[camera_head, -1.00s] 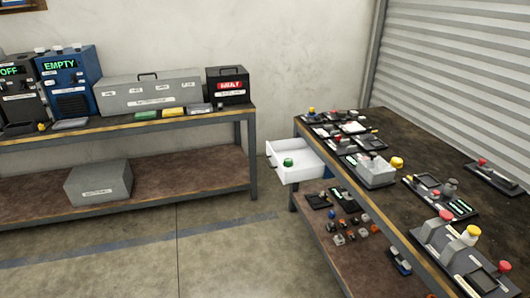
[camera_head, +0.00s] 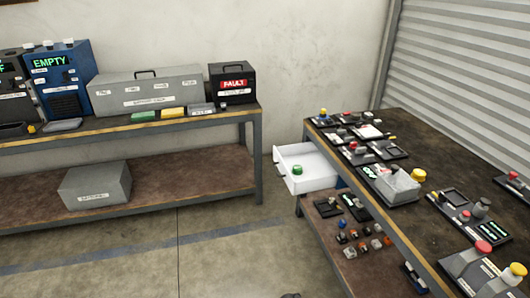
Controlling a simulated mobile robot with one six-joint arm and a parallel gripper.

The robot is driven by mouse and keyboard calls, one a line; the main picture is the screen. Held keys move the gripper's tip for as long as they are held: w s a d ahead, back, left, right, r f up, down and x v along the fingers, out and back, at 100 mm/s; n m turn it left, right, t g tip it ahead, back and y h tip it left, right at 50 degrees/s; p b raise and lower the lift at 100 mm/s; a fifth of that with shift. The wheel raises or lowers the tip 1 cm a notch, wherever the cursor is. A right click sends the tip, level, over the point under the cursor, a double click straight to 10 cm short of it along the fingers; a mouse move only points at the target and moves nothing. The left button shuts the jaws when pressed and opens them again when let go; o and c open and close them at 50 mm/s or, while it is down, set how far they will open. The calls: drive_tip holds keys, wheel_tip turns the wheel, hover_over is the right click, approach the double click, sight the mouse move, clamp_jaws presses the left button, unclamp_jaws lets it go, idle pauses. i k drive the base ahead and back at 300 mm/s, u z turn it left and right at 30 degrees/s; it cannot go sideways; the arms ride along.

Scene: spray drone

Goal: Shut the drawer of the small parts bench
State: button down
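The small parts bench (camera_head: 404,228) stands on the right, its dark top crowded with parts. Its white drawer (camera_head: 307,183) is open and sticks out to the left from under the top at the far end. A small green-topped item (camera_head: 297,170) is in the drawer. A dark handle shows on the drawer's left front. My gripper is not in view, so its state and its distance from the drawer cannot be seen.
Another bench (camera_head: 228,123) along the back wall holds a blue box (camera_head: 61,85) reading EMPTY, a long grey case (camera_head: 150,95) and a black box (camera_head: 232,84) reading FAULT. A grey box (camera_head: 95,187) sits on its lower shelf. The concrete floor (camera_head: 215,240) between the benches is clear.

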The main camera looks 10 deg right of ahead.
sight(318, 174)
drive_tip(key=u, duration=0.55)
drive_tip(key=i, duration=1.15)
drive_tip(key=u, duration=0.3)
